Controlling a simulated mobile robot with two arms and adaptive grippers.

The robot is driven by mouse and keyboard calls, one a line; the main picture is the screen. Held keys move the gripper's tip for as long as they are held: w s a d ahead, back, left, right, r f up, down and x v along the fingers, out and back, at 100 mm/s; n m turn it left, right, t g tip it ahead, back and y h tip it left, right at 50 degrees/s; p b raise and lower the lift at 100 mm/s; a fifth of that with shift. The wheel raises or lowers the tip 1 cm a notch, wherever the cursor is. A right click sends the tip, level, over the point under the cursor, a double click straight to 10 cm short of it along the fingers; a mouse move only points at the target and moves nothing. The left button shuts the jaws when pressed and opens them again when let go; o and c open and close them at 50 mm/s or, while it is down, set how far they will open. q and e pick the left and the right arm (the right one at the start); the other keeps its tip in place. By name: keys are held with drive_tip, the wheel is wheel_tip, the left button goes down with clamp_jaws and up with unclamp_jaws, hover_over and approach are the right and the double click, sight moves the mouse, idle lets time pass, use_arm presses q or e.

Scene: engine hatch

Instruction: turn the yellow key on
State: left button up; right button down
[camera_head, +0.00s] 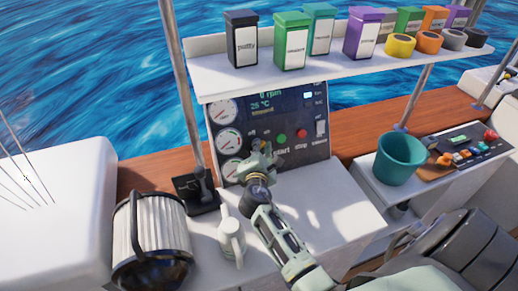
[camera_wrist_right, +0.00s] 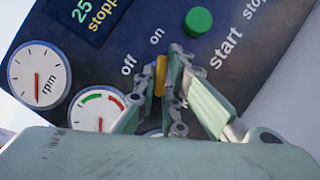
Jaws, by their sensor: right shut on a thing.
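The yellow key (camera_wrist_right: 161,76) sits on the dark engine panel, below the words "off" and "on". It stands roughly upright in the right wrist view. My right gripper (camera_wrist_right: 170,80) is at the panel and shut on the key, with its fingers on either side of it. In the head view my right gripper (camera_head: 260,160) reaches the lower middle of the engine panel (camera_head: 287,105) and hides the key there. The panel display reads "0 rpm", "25 °C" and "stopped". My left gripper is not in view.
A green start button (camera_wrist_right: 198,21) is close to the gripper, and a red stop button (camera_head: 302,133) is farther right. A white shelf (camera_head: 215,75) with boxes overhangs the panel. A filter (camera_head: 150,235) and white jug (camera_head: 231,238) stand left of my arm; a teal bucket (camera_head: 400,160) is right.

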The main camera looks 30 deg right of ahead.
drive_tip(key=c, duration=2.1)
unclamp_jaws()
drive_tip(key=shift+s, duration=0.1)
drive_tip(key=v, duration=1.2)
